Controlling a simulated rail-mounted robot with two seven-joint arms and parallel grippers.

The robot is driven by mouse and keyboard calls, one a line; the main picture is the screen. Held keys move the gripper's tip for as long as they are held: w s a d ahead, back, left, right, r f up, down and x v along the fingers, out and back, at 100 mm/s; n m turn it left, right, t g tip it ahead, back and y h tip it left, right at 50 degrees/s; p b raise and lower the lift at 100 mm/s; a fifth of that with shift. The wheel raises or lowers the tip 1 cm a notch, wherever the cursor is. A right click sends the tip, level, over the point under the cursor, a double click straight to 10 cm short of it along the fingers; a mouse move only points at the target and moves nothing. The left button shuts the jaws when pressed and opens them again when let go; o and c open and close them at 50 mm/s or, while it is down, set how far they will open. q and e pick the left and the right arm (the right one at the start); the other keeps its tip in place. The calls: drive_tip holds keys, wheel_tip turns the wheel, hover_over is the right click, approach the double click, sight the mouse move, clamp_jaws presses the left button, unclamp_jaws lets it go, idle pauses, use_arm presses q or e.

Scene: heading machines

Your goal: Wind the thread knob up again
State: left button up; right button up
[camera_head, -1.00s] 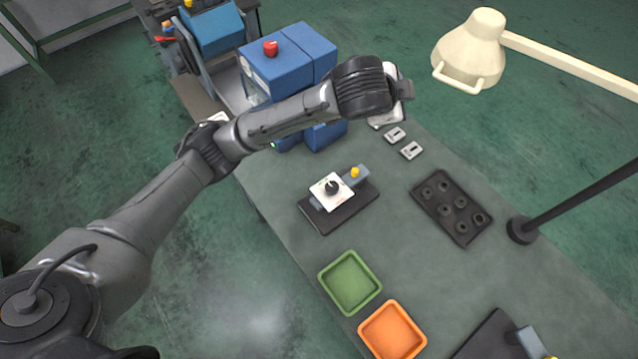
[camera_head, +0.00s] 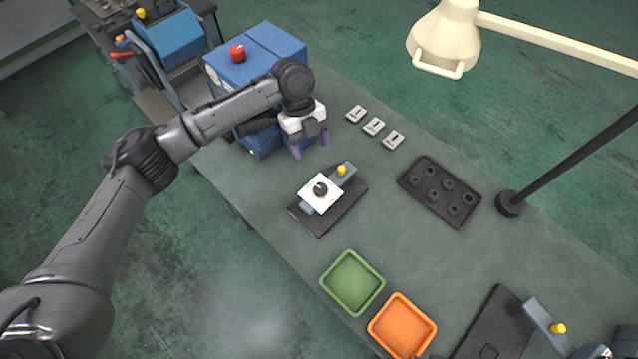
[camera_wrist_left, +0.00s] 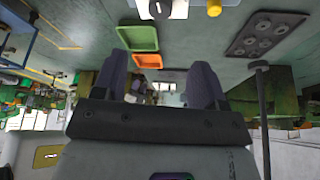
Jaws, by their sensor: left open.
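The black thread knob (camera_head: 321,188) sits on a white square plate (camera_head: 313,204) on a dark fixture base with a grey-blue clamp and yellow knob (camera_head: 341,170). In the left wrist view the black knob (camera_wrist_left: 160,9) shows at the top edge, partly cut off. My left gripper (camera_head: 311,145) is above the table, up and a little left of the fixture in the head view. Its purple fingers are apart and empty; they also show in the left wrist view (camera_wrist_left: 160,80). It is clear of the knob. My right gripper is not seen.
A blue machine with a red button (camera_head: 237,54) stands beside my left gripper. A black tray with round parts (camera_head: 440,191), several white tags including one (camera_head: 374,127), green (camera_head: 353,310) and orange (camera_head: 428,328) trays lie around. A lamp (camera_head: 445,40) overhangs the right side.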

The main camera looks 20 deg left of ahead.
sight(320, 188)
use_arm(q)
drive_tip(key=p+x, duration=0.1)
drive_tip(key=x, duration=1.1)
drive_tip(key=shift+f, duration=0.15)
drive_tip(key=shift+s+d+f, duration=0.15)
drive_tip(key=shift+f, duration=0.5)
drive_tip(key=shift+c, duration=0.2)
